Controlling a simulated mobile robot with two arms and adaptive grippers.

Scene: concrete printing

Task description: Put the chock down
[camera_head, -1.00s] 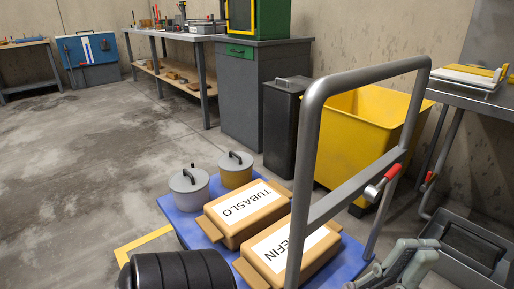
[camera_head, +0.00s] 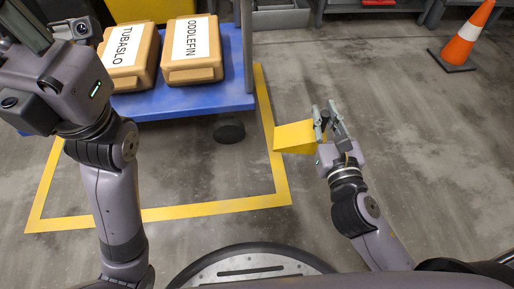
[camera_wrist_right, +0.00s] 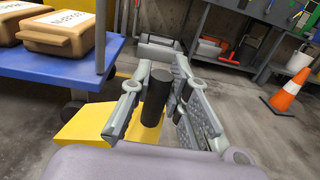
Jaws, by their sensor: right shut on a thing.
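The chock (camera_head: 294,138) is a yellow wedge beside the right edge of the yellow floor marking. My right gripper (camera_head: 329,112) is shut on its black handle (camera_wrist_right: 154,100), which stands between the fingers in the right wrist view. The yellow body (camera_wrist_right: 84,126) shows low at the left there, partly hidden by a finger. I cannot tell whether the chock touches the floor. My left gripper (camera_head: 25,25) is at the upper left, partly cut off by the frame edge; its finger opening is not clear.
A blue cart (camera_head: 190,103) with two tan packages, TUBASLO (camera_head: 128,70) and ODDLEFIN (camera_head: 190,68), stands inside the yellow floor marking (camera_head: 215,205). A caster (camera_head: 229,130) shows under it. An orange cone (camera_head: 465,45) stands far right. The floor between cone and chock is clear.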

